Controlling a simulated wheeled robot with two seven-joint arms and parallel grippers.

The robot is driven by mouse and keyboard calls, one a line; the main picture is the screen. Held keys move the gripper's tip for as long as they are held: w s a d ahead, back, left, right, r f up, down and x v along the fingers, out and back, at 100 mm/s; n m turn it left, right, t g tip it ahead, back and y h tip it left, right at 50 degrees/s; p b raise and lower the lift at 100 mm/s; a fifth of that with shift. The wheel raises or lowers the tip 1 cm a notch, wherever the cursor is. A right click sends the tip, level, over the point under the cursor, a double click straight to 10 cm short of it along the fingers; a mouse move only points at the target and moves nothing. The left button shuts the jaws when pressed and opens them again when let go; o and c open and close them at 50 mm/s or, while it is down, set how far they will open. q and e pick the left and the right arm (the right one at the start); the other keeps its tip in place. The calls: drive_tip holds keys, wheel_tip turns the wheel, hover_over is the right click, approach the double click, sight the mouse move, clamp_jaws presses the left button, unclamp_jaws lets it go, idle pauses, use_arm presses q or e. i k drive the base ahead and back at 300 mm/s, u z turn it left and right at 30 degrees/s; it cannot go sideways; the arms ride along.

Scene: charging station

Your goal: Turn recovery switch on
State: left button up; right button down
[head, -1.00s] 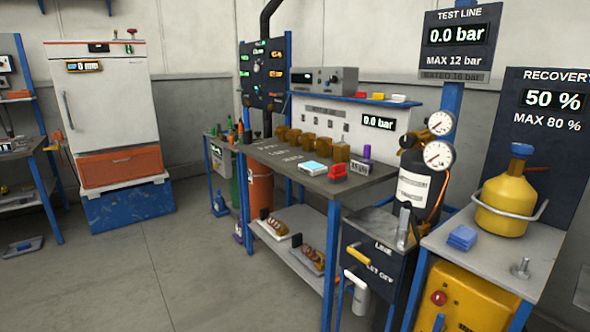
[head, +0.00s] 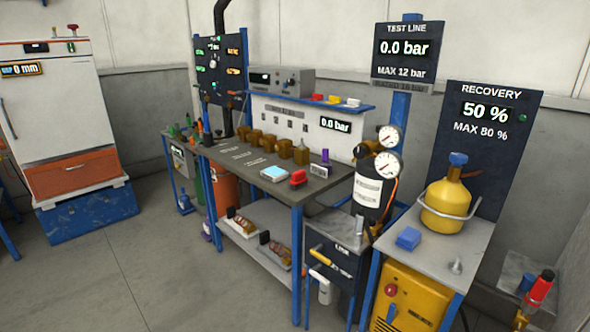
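A yellow recovery unit (head: 425,305) stands under a grey-topped blue-legged stand at the right. Above, the dark RECOVERY panel (head: 487,135) reads 50 % and MAX 80 %. A yellow cylinder with a blue cap (head: 450,205) stands on the stand top. Neither of my grippers is in view.
A blue block (head: 409,238) and a metal bolt-like piece (head: 456,266) lie on the stand. The long workbench (head: 250,165) is left of it, with a black cylinder and gauges (head: 372,190) between. A red-topped item (head: 540,286) is at far right. The floor (head: 130,270) at left is clear.

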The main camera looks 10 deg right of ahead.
sight(390, 290)
drive_tip(key=k, duration=0.5)
drive_tip(key=z, duration=0.1)
drive_tip(key=i, duration=0.5)
drive_tip(key=z, duration=1.15)
